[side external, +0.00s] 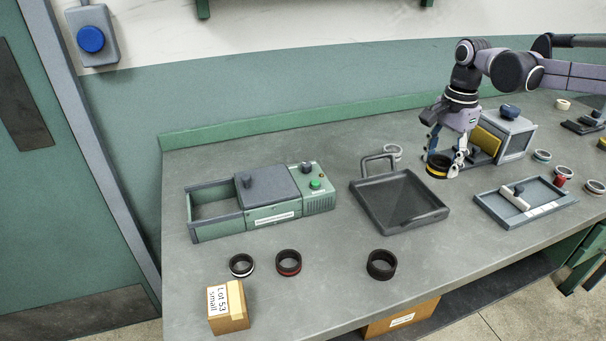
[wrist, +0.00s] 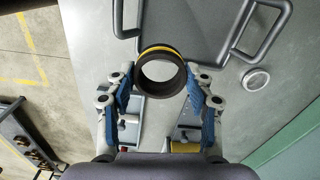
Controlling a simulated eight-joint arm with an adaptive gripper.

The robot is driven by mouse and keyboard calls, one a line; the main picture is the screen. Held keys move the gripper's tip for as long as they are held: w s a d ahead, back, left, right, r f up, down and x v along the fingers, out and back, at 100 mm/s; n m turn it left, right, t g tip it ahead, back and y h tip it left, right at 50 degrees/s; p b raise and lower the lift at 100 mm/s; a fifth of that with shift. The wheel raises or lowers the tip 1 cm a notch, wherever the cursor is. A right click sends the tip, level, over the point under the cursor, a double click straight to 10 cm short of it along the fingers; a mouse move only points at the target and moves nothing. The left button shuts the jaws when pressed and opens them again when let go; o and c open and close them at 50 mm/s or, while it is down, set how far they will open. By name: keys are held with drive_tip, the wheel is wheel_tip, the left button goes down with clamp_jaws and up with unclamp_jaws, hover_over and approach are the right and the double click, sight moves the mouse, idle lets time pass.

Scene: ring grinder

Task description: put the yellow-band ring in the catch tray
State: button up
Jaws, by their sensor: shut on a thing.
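The yellow-band ring (side external: 437,170), dark with a yellow stripe, is between the fingers of my gripper (side external: 444,162), beside the right rear edge of the dark catch tray (side external: 424,210). In the wrist view, my gripper (wrist: 160,82) is shut on the ring (wrist: 160,92), with a finger at each side and the ring's round opening facing the camera. The catch tray (wrist: 190,25) shows behind and above the ring there. The tray has a raised handle at its back and looks empty. The ring's exact height above the bench is hard to tell.
A green grinder (side external: 265,212) stands left of the tray. A red-band ring (side external: 289,263), a white-band ring (side external: 241,265) and a dark ring (side external: 381,264) lie in front. A shallow grey tray (side external: 550,211) and a grey box (side external: 515,135) are at right.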

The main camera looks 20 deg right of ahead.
drive_tip(key=d, duration=0.5)
hover_over(396, 201)
drive_tip(key=shift+m, duration=0.3)
wheel_tip(396, 201, down, 7)
drive_tip(key=shift+d+r, duration=0.1)
drive_tip(key=shift+d, duration=0.05)
drive_tip(key=shift+f, duration=2)
drive_tip(key=shift+f, duration=0.1)
drive_tip(key=o, duration=1.3)
